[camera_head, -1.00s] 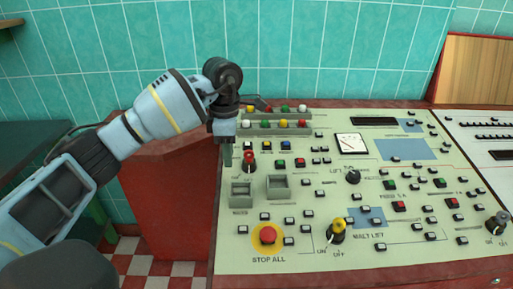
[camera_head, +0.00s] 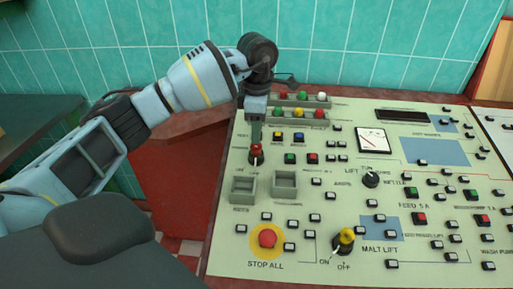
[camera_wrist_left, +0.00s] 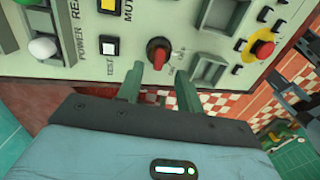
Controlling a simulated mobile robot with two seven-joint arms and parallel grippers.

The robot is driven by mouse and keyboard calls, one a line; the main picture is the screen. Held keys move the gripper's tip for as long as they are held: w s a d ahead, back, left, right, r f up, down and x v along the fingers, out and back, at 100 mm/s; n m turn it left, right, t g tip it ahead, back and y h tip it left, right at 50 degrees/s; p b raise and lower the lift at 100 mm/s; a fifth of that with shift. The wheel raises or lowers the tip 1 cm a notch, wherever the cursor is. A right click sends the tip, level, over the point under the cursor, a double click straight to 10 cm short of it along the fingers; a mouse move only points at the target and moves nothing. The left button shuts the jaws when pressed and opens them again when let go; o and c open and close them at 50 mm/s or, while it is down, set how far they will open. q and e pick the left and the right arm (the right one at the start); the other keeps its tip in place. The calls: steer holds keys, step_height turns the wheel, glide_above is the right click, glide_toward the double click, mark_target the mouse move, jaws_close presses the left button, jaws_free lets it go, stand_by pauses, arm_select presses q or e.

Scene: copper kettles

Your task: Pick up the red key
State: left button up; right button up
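The red key (camera_head: 256,151) stands upright in its switch on the upper left of the control panel (camera_head: 340,215). In the left wrist view the red key (camera_wrist_left: 158,50) shows just beyond the fingertips, roughly in line with the gap between them. My left gripper (camera_head: 254,134) points down right by the key's top in the head view, partly overlapping it. Its two green fingers (camera_wrist_left: 157,83) are apart with nothing between them. Whether a finger touches the key I cannot tell. My right gripper is not in view.
Two grey open boxes (camera_head: 243,188) (camera_head: 285,184) sit below the key. Rows of coloured lamps (camera_head: 299,112) stand behind it. A red stop button (camera_head: 267,238) and a yellow key (camera_head: 346,237) are nearer the front. A tiled wall (camera_head: 330,40) closes off the back.

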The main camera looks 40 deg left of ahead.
mark_target(256, 149)
arm_select(q)
steer(key=shift+a+f, duration=0.15)
steer(key=shift+f, duration=2.4)
steer(key=shift+c, duration=0.2)
jaws_close()
